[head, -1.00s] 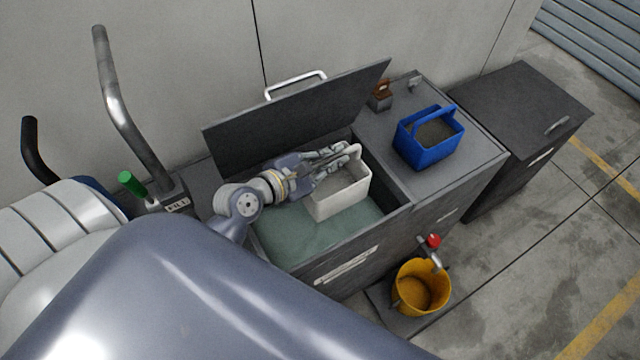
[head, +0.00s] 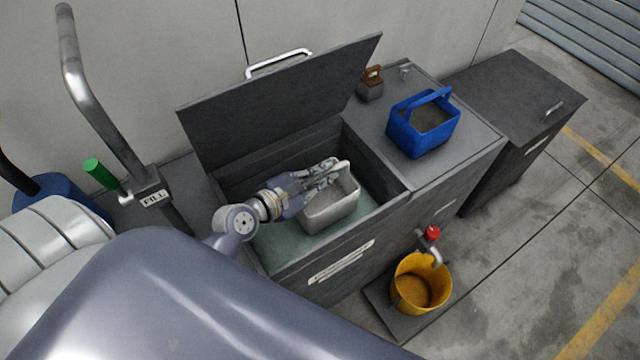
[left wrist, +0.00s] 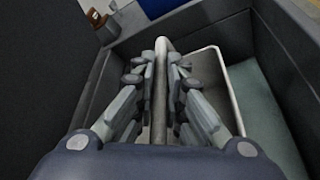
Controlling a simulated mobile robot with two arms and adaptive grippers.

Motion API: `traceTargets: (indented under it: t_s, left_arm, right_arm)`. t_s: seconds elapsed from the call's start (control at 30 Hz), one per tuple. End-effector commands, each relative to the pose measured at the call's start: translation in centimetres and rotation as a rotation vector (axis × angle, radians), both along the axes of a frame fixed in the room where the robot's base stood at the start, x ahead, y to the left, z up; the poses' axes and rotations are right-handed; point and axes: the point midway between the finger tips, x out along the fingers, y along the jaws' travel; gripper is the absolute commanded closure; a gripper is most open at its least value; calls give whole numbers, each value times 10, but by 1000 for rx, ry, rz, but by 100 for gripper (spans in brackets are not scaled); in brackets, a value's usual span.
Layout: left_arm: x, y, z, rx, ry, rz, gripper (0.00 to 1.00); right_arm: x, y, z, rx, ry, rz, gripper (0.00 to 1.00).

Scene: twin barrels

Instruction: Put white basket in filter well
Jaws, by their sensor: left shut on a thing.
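The white basket (head: 330,212) is inside the open filter well (head: 378,222), low over the greenish bottom. I cannot tell whether it touches the bottom. My left gripper (head: 333,170) is shut on the basket's handle. In the left wrist view, the left gripper's fingers (left wrist: 160,72) close on both sides of the handle bar, and the basket's pale rim (left wrist: 228,88) shows to the right of them. The well's dark lid (head: 285,105) stands open behind. My right gripper is not in view.
A blue basket (head: 424,142) with brown contents stands on the counter right of the well. A small brown-handled block (head: 371,84) is near it. A yellow bucket (head: 412,303) stands in front, under a red-handled tap (head: 431,236). A FILL pipe (head: 90,100) rises at left.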

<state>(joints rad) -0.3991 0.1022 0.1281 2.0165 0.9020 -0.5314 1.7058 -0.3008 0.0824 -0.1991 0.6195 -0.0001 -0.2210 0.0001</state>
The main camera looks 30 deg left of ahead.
Motion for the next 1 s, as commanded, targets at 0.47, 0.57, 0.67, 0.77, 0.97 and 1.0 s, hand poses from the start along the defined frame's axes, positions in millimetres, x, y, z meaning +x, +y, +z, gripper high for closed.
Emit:
traceTargets:
  t_s: [0.47,0.57,0.67,0.77,0.97,1.0]
  left_arm:
    - [0,0,-31,1,-2,1,100]
    - [0,0,-34,0,-1,2,100]
    - [-1,0,-35,1,1,1,71]
    - [-1,0,-35,1,2,0,69]
    - [0,0,-35,2,1,1,69]
    - [0,0,-34,1,0,0,69]
  right_arm:
    - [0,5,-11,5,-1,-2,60]
    - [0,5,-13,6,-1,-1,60]
    - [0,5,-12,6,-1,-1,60]
    - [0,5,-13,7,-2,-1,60]
    - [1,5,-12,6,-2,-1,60]
    - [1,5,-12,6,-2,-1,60]
